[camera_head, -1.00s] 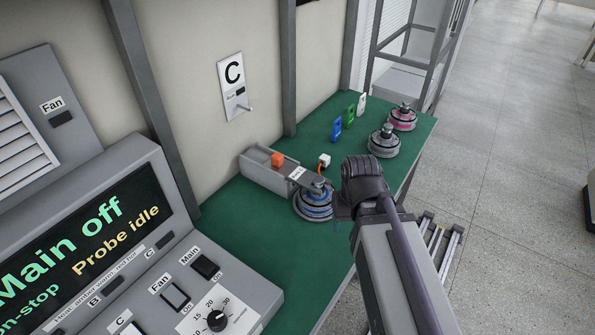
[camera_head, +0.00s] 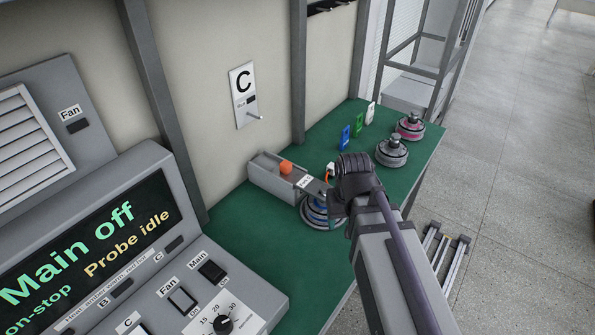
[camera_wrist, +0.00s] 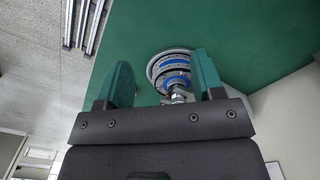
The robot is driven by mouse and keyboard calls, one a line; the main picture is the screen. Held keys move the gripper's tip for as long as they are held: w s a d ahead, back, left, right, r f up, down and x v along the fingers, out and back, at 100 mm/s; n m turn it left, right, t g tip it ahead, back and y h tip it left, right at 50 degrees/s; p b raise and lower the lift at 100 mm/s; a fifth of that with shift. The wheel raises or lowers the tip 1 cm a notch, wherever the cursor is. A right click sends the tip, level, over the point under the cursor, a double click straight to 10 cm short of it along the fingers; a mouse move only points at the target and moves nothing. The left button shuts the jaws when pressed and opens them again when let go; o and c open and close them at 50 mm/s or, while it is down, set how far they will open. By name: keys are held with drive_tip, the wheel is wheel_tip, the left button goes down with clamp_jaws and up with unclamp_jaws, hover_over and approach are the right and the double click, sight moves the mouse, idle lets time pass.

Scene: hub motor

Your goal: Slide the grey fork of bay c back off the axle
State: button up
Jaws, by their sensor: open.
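In the head view the grey fork (camera_head: 317,187) reaches from a grey housing with an orange knob (camera_head: 285,167) over the blue-ringed hub motor (camera_head: 318,213). A small white label sits near its base. My gripper's wrist hides the fork's far end and part of the hub. In the wrist view my gripper (camera_wrist: 163,68) is open, its green fingers on either side of the hub motor's (camera_wrist: 172,78) view. The metal axle end (camera_wrist: 178,95) shows between the fingers, near the right one. I cannot tell whether either finger touches anything.
The bay C plate (camera_head: 243,92) with a peg is on the wall behind. Blue, green and white tags (camera_head: 358,125) and two more hubs (camera_head: 391,150) stand farther along the green bench (camera_head: 245,235). The control console (camera_head: 110,255) is at left, its screen reading "Main off".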

drive_tip(key=w+a+r+n+p, duration=0.2)
drive_tip(key=w+a, duration=0.2)
drive_tip(key=w, duration=0.5)
drive_tip(key=w+a+r+n+p, duration=0.1)
drive_tip(key=w+a+r, duration=0.1)
drive_tip(key=w+a, duration=0.45)
drive_tip(key=n, duration=0.6)
hover_over(286, 163)
wheel_tip(286, 163, down, 10)
drive_tip(key=b, duration=1)
drive_tip(key=shift+a+f+b, duration=0.1)
drive_tip(key=shift+f+b, duration=0.1)
drive_tip(key=shift+b, duration=0.1)
drive_tip(key=shift+r, duration=0.1)
